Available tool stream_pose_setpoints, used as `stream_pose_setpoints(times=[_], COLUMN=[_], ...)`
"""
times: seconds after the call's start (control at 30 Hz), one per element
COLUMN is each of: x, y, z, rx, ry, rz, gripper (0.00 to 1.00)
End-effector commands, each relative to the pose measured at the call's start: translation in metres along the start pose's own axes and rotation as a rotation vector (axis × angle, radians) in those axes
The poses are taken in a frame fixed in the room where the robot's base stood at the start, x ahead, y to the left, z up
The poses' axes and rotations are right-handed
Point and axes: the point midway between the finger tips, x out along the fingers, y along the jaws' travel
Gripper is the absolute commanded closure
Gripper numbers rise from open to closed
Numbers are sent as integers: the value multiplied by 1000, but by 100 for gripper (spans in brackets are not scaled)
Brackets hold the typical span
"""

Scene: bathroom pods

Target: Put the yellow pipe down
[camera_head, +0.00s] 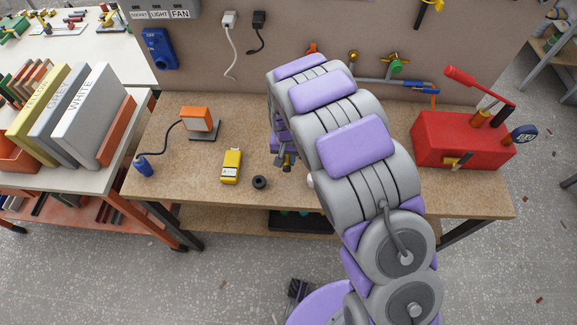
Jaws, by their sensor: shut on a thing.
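My gripper (286,161) is at the end of my purple and grey arm, low over the middle of the wooden workbench (335,197). It points down and is partly hidden behind the arm. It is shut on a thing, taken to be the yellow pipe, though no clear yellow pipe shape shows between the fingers. I cannot tell whether the held thing touches the bench top.
A black ring (260,182) and a yellow labelled box (232,165) lie left of my gripper. An orange lamp-like device (197,119) stands behind them. A red toolbox (462,140) stands at the right.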

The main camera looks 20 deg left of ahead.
Motion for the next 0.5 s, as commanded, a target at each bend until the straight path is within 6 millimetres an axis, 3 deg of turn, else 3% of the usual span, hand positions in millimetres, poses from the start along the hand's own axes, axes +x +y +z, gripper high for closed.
stream_pose_setpoints(times=[0.33,0.5], x=[38,43], y=[6,6], z=[2,1], rx=[0,0], ry=[2,4], rz=[-6,-6], gripper=[100,100])
